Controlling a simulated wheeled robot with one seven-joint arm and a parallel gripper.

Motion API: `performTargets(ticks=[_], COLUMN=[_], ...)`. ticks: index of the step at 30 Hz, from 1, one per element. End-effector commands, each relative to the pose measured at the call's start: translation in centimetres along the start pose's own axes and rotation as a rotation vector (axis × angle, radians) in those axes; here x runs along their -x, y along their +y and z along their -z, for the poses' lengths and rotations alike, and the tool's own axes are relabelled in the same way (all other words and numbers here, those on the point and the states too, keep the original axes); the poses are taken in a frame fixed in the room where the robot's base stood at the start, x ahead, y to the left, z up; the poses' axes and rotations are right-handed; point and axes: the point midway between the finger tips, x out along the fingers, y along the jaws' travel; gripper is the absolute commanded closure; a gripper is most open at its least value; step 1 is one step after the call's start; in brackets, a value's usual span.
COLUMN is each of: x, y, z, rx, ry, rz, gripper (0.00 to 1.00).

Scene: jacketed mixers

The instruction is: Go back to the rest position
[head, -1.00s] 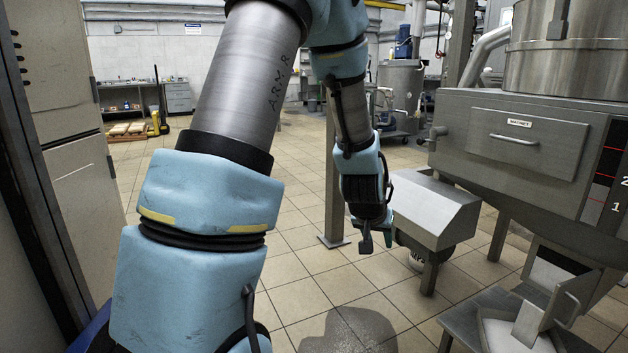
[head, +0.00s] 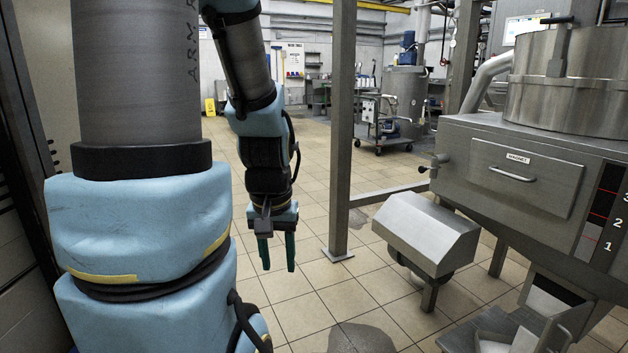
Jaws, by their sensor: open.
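My gripper (head: 277,266) hangs from my blue-sleeved arm near the middle of the head view. Its two dark green fingers point down and stand apart, with nothing between them. It is in open air above the tiled floor, left of a steel post and clear of it in the picture. My large forearm and elbow fill the left side of the view and hide what is behind them.
A steel post (head: 340,150) stands just right of my gripper. A mixer with a magnet drawer (head: 527,178) and a sloped steel housing (head: 425,230) occupy the right. A cabinet (head: 42,85) borders the left. Tiled floor (head: 300,305) is free ahead; a wet-looking patch lies in front.

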Motion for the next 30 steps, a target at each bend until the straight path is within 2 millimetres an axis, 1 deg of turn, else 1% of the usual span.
performTargets(ticks=[1, 6, 9, 12, 15, 18, 30], x=[3.4, 8.8, 11.6, 13.6, 14.9, 15.4, 15.3], y=[0.0, 0.1, 0.1, 0.1, 0.1, 0.1, 0.1], z=[0.5, 1.2, 1.6, 1.9, 2.1, 2.2, 2.2], rx=[0.000, -0.001, -0.001, -0.001, -0.001, -0.001, -0.001], ry=[0.000, 0.001, 0.001, 0.001, 0.001, 0.001, 0.001], rz=[0.000, 0.000, 0.000, 0.000, 0.000, 0.000, 0.000], gripper=[0.56, 0.56, 0.56, 0.56, 0.56, 0.56, 0.56])
